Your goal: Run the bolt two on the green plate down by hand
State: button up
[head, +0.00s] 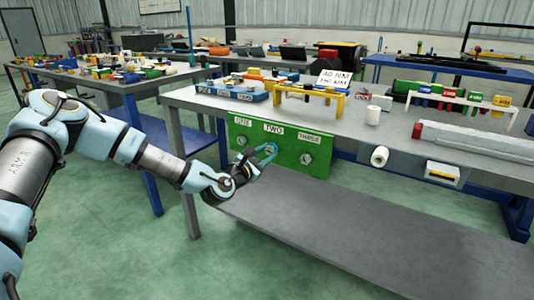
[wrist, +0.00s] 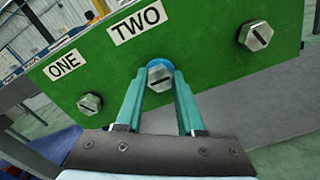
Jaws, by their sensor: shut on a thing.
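The green plate (head: 292,158) hangs upright on the front edge of the workbench, with white labels ONE, TWO and THREE. Bolt two (wrist: 160,76) is a silver hex bolt with a dark line on its head, below the TWO label (wrist: 137,25). My gripper (head: 270,150) reaches the plate, and its teal fingers (wrist: 160,84) are shut on bolt two, one on each side of the head. A blue ring shows around the top of the bolt head. Bolt one (wrist: 90,104) sits to the left and bolt three (wrist: 256,36) to the right. How far bolt two stands out is unclear.
The grey bench top (head: 330,115) carries a yellow stand (head: 311,92), a blue tray (head: 231,92) and a white sign (head: 334,79). A white roll (head: 379,156) and a small box (head: 442,174) are on the bench front. A grey lower shelf (head: 330,210) lies below the plate.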

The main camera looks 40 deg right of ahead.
grip_shut()
jog(key=shift+f+m, duration=0.1)
jog(key=shift+m, duration=0.2)
